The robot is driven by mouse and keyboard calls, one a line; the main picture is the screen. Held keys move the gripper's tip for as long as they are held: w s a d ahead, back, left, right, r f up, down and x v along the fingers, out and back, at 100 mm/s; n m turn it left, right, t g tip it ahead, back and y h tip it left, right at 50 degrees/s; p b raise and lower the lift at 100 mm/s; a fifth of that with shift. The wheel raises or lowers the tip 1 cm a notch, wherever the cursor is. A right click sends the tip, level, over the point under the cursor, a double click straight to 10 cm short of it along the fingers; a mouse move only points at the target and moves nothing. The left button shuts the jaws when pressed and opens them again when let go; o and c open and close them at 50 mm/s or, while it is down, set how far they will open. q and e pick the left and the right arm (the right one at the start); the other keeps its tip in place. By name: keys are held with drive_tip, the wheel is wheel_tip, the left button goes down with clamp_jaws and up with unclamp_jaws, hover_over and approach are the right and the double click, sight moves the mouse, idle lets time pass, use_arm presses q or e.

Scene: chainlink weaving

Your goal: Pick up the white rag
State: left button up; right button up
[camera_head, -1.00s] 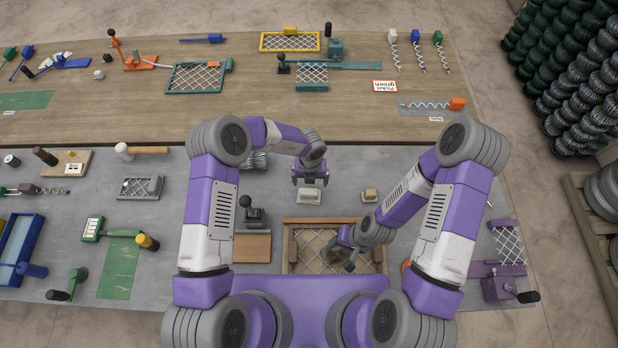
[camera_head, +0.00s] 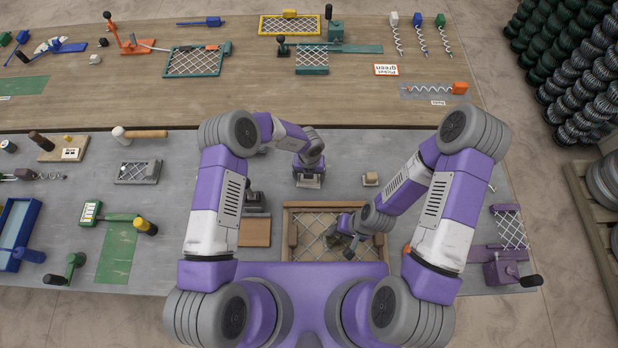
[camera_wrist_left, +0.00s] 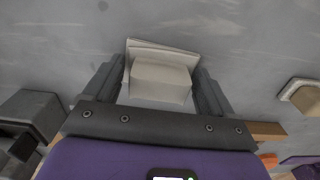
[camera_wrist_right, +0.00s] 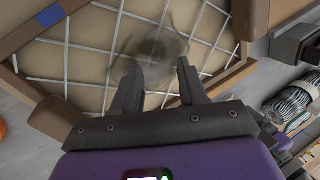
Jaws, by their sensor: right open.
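The white rag (camera_wrist_left: 160,75), a small folded pad, lies on the grey table between the fingers of my left gripper (camera_wrist_left: 162,88) in the left wrist view. The fingers stand wide on either side of it, with narrow gaps showing near their bases. In the head view the rag (camera_head: 308,182) is mostly hidden under my left gripper (camera_head: 308,174). My right gripper (camera_wrist_right: 160,80) is open and empty over a wooden frame with wire mesh (camera_wrist_right: 100,35). A dark, blurred smudge shows on the mesh near its fingertips.
The wooden frame (camera_head: 289,250) lies close in front of my body. A small tan block (camera_head: 370,179) sits right of the rag. A black-handled tool (camera_head: 255,200) stands to the left. Bare grey table surrounds the rag.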

use_arm(q)
drive_tip(key=c, duration=0.4)
wheel_tip(320, 180, up, 4)
drive_tip(key=p, duration=0.2)
drive_tip(key=shift+w+p, duration=0.1)
drive_tip(key=shift+p, duration=0.2)
use_arm(e)
wheel_tip(320, 180, up, 2)
drive_tip(key=shift+r, duration=0.25)
use_arm(q)
wheel_tip(320, 180, up, 6)
drive_tip(key=o, duration=0.4)
drive_tip(key=shift+c, duration=1.4)
use_arm(e)
drive_tip(key=shift+f, duration=0.1)
